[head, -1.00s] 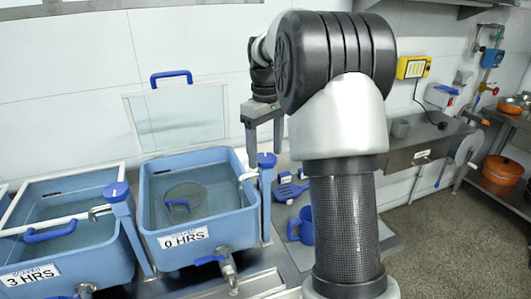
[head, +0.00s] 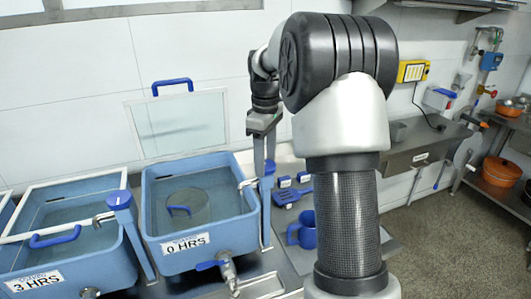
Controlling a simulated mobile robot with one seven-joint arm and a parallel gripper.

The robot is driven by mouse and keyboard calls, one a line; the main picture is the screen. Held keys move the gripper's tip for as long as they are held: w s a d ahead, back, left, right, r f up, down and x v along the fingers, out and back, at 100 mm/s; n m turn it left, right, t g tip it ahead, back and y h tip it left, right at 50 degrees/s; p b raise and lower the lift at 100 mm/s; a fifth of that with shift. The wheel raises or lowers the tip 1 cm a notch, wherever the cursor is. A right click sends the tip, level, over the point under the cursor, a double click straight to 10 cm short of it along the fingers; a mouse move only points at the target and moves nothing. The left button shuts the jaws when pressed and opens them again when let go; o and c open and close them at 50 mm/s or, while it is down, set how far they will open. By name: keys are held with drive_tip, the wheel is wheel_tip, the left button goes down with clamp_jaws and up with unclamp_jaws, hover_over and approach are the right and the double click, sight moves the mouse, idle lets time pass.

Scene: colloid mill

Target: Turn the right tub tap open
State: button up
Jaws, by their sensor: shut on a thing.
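The right tub (head: 200,262), blue and labelled "0 HRS", holds water and a round lid-like disc with a blue handle. The right tub tap (head: 268,181) is a post at the tub's right side, with a blue top and a pale spout toward the tub. My gripper (head: 265,160) points down from above and is shut on the blue top of this tap. The fingers partly cover the top, so its exact turn is hard to see.
The left tub (head: 75,285), labelled "3 HRS", has its own blue-topped tap (head: 119,200). A clear panel with a blue handle (head: 172,86) leans at the wall. A blue jug (head: 303,232) and blue scoops (head: 290,197) lie right of the tap.

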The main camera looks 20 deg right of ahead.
drive_tip(key=o, duration=1)
drive_tip(key=shift+o, duration=0.2)
drive_tip(key=shift+r, duration=0.1)
wheel_tip(320, 180, up, 17)
drive_tip(key=p, duration=0.2)
drive_tip(key=shift+r, duration=0.15)
